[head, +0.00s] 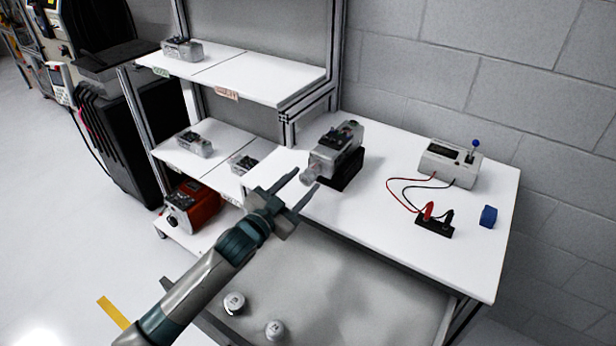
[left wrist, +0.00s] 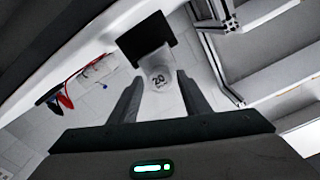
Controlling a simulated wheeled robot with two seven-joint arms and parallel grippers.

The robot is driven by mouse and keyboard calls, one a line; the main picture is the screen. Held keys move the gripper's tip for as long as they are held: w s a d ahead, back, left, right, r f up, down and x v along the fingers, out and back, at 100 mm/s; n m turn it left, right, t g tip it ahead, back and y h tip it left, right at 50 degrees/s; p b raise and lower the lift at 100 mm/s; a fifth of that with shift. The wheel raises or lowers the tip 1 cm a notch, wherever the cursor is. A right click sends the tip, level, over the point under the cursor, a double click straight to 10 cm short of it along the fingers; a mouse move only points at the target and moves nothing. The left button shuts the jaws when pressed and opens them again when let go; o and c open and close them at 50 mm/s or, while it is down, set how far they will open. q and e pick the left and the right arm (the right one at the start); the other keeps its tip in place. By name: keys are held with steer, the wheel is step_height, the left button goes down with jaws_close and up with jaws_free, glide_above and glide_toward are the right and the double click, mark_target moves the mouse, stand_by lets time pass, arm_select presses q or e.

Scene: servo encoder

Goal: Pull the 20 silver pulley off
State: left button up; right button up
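The silver pulley (head: 309,175) sits on the front end of the grey servo motor (head: 338,147), which rests on a black block on the white table. In the left wrist view the pulley (left wrist: 158,80) shows its round face marked "20". My left gripper (head: 308,179) is open, with its two fingers pointing at the pulley. In the left wrist view the pulley appears between the fingertips (left wrist: 159,77), with gaps on both sides. I cannot tell whether the tips reach past its face. My right gripper is not in view.
Two silver round pieces (head: 234,303) lie in the open grey drawer (head: 345,290) below the table. A meter box (head: 449,163) with red and black leads and a blue block (head: 488,217) are on the right. Shelves (head: 262,78) with more servos stand at left.

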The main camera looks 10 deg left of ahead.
arm_select(q)
steer(key=c, duration=0.8)
steer(key=shift+o, duration=0.2)
steer(key=shift+p+v, duration=0.95)
steer(key=shift+v, duration=0.7)
steer(key=shift+s+a, duration=0.15)
steer(key=shift+s, duration=0.2)
steer(key=shift+p+v, duration=1.2)
steer(key=shift+v, duration=1.35)
steer(key=shift+r, duration=0.1)
